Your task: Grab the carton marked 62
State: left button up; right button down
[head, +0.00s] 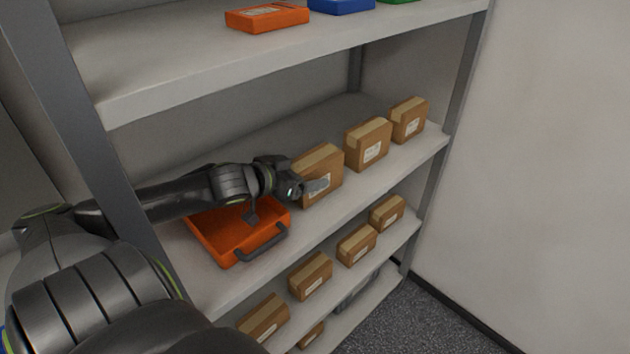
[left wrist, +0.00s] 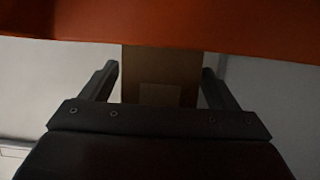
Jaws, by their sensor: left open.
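A brown carton (head: 322,162) with a white label stands on the middle shelf, nearest to my left gripper (head: 310,187). The gripper reaches in from the left at the carton's front, and a fingertip covers part of its label. In the left wrist view the two fingers (left wrist: 158,72) are spread apart, and a brown carton (left wrist: 160,62) with a paler label shows between them. I cannot tell whether a finger touches it. Two more labelled cartons stand farther right, one in the middle (head: 368,143) and one at the end (head: 408,119). No number is readable, so I cannot tell which is 62.
An orange case (head: 222,240) with a dark handle lies on the same shelf under my left forearm. An orange surface (left wrist: 160,22) crosses the top of the left wrist view. Several cartons, including one (head: 310,275), stand on the shelf below. An orange box (head: 267,18) sits above.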

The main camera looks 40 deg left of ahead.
pick_arm(q)
jog(key=shift+x, duration=0.85)
jog(key=shift+c, duration=0.3)
jog(key=shift+r, duration=0.1)
jog(key=c, duration=1.4)
jog(key=shift+o, duration=0.2)
jog(key=shift+r, duration=0.1)
notch_tip(320, 180, up, 10)
jog(key=p, duration=1.1)
